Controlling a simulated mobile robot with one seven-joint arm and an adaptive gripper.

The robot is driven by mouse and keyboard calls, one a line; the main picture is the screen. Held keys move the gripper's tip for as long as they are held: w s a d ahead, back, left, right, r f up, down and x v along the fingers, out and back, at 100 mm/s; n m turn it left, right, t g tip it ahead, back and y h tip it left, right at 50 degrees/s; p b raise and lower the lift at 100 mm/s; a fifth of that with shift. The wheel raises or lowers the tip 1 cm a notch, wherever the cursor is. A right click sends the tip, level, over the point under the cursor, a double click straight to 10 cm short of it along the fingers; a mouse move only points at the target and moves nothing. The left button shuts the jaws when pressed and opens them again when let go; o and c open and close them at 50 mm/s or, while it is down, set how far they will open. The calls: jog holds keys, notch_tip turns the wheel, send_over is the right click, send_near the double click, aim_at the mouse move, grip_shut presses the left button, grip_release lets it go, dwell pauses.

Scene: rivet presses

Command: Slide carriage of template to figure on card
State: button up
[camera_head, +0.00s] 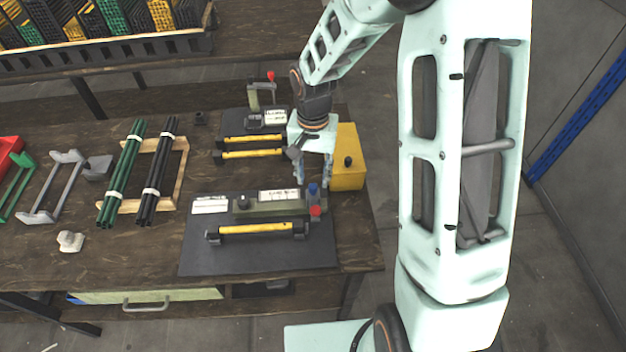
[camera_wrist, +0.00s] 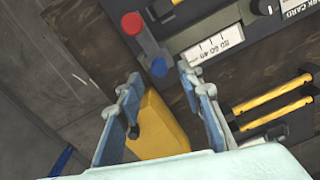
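The template (camera_head: 265,209) is a rail on the near dark mat. It bears a scale plate (camera_head: 279,195), which shows 40, 50 and 60 in the wrist view (camera_wrist: 215,46). A black knob (camera_head: 243,203), seemingly the carriage's, stands left of the scale; it also shows at the wrist view's top edge (camera_wrist: 262,7). The white card (camera_head: 210,205) lies left of it; its figure is unreadable, and the wrist view cuts the card (camera_wrist: 298,8) off. My gripper (camera_head: 313,180) is open and empty, above the template's right end near the blue knob (camera_wrist: 158,67).
A red knob (camera_head: 316,210) sits beside the blue one. A yellow bar (camera_head: 256,229) lies in front of the rail. A yellow box (camera_head: 347,178) stands close behind my gripper. Another fixture (camera_head: 262,97) with a red-tipped lever stands farther back. Tube bundles (camera_head: 160,172) lie left.

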jog(key=shift+f, duration=1.35)
jog(key=shift+c, duration=0.3)
grip_shut()
